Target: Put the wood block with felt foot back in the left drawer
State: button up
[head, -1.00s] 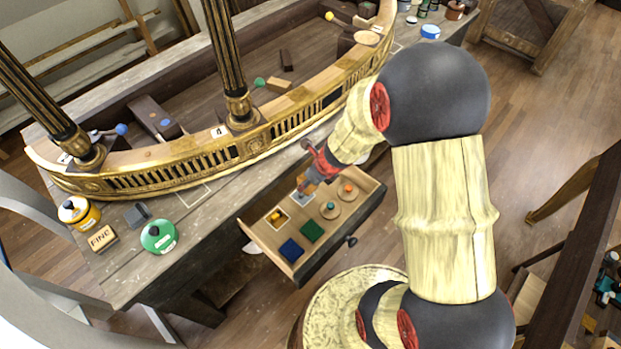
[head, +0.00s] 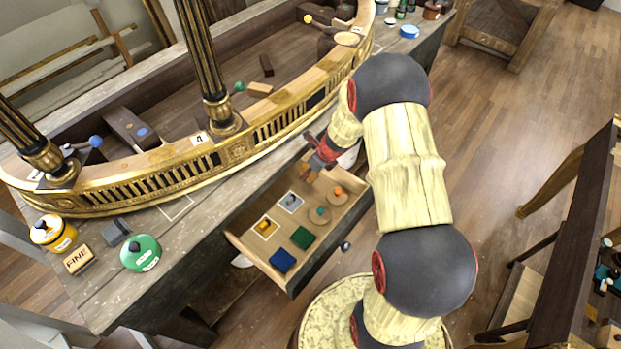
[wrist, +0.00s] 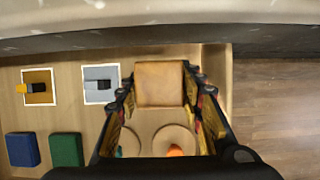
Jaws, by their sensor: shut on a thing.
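My gripper (wrist: 160,95) is shut on the tan wood block (wrist: 160,84), which sits between the fingers in the wrist view. In the head view the gripper (head: 318,160) and the block (head: 309,174) are over the back right part of the open drawer (head: 236,241). I cannot tell exactly how far the block is above the drawer floor. Its felt foot is hidden. The drawer's right wall (wrist: 217,75) shows just right of the gripper in the wrist view.
The drawer holds an orange-marked square (head: 265,226), a grey piece on a white-edged square (head: 291,201), blue (head: 283,261) and green (head: 302,237) pads, and two round discs with knobs (head: 319,215) (head: 337,195). A gilt rail (head: 240,150) stands behind on the bench.

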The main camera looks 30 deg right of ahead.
aim_at(311, 177)
jog(key=f+b, duration=0.1)
jog(key=f, duration=0.1)
jog(key=f+b, duration=0.1)
jog(key=shift+w+d+f, duration=0.15)
jog(key=shift+d+f, duration=0.05)
jog(key=shift+f, duration=0.2)
jog(key=shift+r, duration=0.1)
jog(key=o, duration=0.8)
jog(key=shift+f, duration=0.2)
jog(key=o, duration=0.4)
jog(key=shift+o, duration=0.4)
jog(key=shift+r, duration=0.1)
